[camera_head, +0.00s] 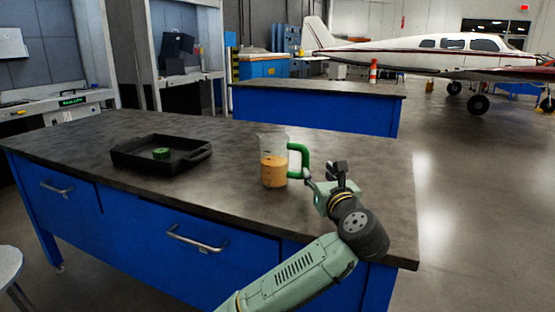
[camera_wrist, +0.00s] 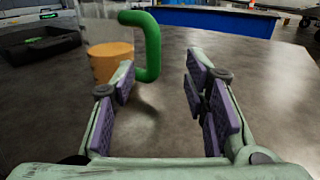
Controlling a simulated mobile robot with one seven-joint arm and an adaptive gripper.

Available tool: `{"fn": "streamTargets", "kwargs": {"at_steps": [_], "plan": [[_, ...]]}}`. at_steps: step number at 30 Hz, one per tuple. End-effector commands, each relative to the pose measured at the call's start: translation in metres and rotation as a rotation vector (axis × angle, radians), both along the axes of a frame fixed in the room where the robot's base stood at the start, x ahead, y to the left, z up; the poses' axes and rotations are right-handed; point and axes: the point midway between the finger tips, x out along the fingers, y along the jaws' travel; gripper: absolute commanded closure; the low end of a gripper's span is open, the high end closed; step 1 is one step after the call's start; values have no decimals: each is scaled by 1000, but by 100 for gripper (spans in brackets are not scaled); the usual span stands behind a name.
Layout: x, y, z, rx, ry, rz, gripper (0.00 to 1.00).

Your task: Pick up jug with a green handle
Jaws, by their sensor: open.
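The clear jug (camera_head: 273,164) stands upright on the dark worktop, with orange liquid in its lower part. Its green handle (camera_head: 301,160) faces right, towards my gripper (camera_head: 318,187). In the wrist view the jug (camera_wrist: 105,45) is at the upper left, and its green handle (camera_wrist: 152,45) lies ahead of the gap between my fingers. My gripper (camera_wrist: 163,95) is open and empty, with purple pads apart. The left finger overlaps the lower part of the jug in this view. I cannot tell whether it touches.
A black tray (camera_head: 190,163) with a green item (camera_head: 161,153) in it sits on the worktop (camera_head: 95,140) left of the jug. The worktop's right edge lies close beyond my gripper. Another blue bench (camera_head: 310,108) stands behind. The worktop between tray and jug is clear.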

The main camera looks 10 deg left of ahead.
Motion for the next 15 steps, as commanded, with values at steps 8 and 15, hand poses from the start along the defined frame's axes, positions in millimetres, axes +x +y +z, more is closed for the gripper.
{"fn": "streamTargets", "kwargs": {"at_steps": [8, 15], "plan": [[37, 12, 1, -4, -1, 0, 59], [59, 24, -1, -6, 0, 2, 59]]}}
